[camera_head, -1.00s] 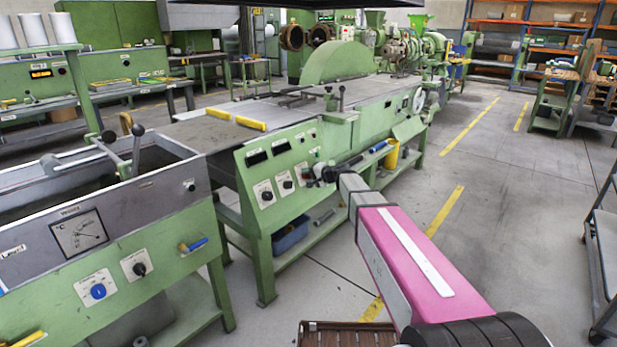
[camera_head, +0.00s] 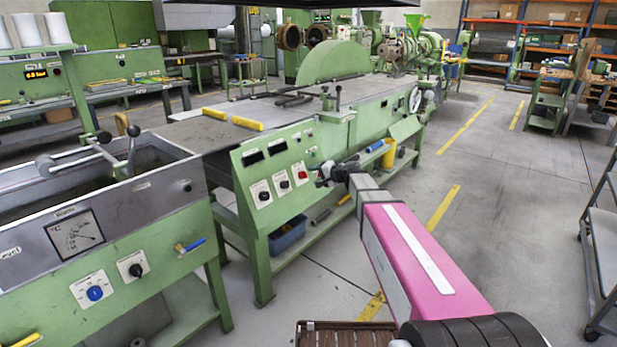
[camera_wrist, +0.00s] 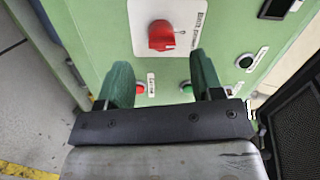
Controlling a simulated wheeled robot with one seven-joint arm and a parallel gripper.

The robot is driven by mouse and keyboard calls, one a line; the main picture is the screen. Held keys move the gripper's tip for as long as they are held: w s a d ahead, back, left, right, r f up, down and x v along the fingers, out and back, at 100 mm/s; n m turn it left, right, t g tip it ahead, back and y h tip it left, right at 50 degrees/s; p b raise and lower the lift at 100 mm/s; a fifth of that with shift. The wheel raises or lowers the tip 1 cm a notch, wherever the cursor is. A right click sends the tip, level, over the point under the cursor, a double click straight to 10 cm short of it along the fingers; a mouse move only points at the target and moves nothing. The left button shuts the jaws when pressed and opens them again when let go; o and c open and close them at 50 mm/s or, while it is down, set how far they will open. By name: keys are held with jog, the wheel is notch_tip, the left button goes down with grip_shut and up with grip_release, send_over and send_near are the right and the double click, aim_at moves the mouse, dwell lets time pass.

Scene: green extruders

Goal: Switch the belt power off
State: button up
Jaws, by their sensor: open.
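A red rotary knob (camera_wrist: 161,36) sits on a white plate on the green control panel; it also shows in the head view (camera_head: 302,174). The plate's lettering is too small to read surely. My gripper (camera_wrist: 162,78) is open and empty, its two dark green fingers apart and facing the panel. The knob lies beyond the fingertips, about midway between them in the picture. A small red button (camera_wrist: 139,88) and a green button (camera_wrist: 187,88) show between the fingers. In the head view my gripper (camera_head: 322,172) is just right of the red knob.
Two black knobs (camera_head: 264,195) are left of the red one, below dark displays. A black button (camera_wrist: 244,61) is near the right finger. A black mesh-like object (camera_wrist: 294,110) stands close on the right. Open floor (camera_head: 480,210) lies right of the machine.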

jog(key=v, duration=0.5)
jog(key=shift+f, duration=0.1)
jog(key=s+d+f+n+g+h, duration=0.1)
jog(key=s+d+f+g+h, duration=0.1)
jog(key=s+d+f, duration=0.3)
jog(key=s+d+f+n+g+h, duration=0.2)
jog(key=s+d+f+h, duration=0.3)
jog(key=s, duration=0.9)
jog(key=s+d+f+n+g+h, duration=0.1)
jog(key=s+d+f+g+h, duration=0.2)
jog(key=s+f, duration=0.5)
jog(key=shift+s+d+f+n+g+h, duration=0.15)
jog(key=shift+s+d+n+g+h, duration=0.15)
jog(key=shift+s+d+h, duration=0.55)
jog(key=shift+w+d, duration=0.1)
jog(key=shift+d, duration=0.2)
jog(key=shift+c, duration=0.2)
